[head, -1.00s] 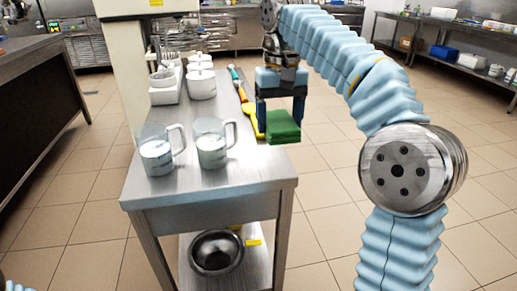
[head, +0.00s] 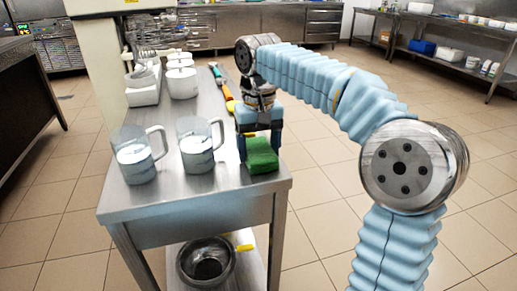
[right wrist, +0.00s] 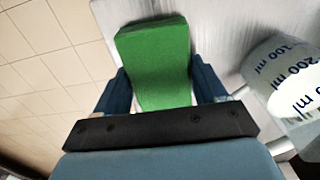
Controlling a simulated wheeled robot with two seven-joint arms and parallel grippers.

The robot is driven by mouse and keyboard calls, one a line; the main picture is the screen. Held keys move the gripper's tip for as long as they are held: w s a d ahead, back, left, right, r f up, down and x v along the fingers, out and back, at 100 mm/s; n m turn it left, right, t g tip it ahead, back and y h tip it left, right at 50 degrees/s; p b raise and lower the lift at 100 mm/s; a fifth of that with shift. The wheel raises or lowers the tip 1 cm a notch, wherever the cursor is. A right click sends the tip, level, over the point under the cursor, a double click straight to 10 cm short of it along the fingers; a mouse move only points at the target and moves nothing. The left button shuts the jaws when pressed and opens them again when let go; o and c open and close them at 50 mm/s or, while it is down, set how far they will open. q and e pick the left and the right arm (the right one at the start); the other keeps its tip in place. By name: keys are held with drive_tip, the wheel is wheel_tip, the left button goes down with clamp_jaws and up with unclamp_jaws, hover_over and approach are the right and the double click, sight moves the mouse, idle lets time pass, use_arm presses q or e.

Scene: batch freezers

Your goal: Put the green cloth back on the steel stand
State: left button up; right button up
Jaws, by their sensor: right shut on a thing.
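The green cloth (head: 262,155) is a folded block at the front right of the steel stand's top (head: 190,205). My right gripper (head: 260,146) is shut on it and holds it at or just above the steel surface; I cannot tell whether it touches. In the right wrist view the green cloth (right wrist: 157,62) sits between the two blue fingers (right wrist: 158,88), with the steel top beyond it. My left gripper is not in view.
Two clear measuring jugs (head: 134,158) (head: 199,148) with white contents stand left of the cloth; the nearer one also shows in the right wrist view (right wrist: 285,85). White cups (head: 181,80), a white holder (head: 143,88) and coloured utensils (head: 222,85) are farther back. A metal bowl (head: 206,260) is below.

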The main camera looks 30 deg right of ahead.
sight(258, 149)
drive_tip(key=o, duration=1)
drive_tip(key=shift+r+p, duration=1.2)
drive_tip(key=shift+r, duration=4.9)
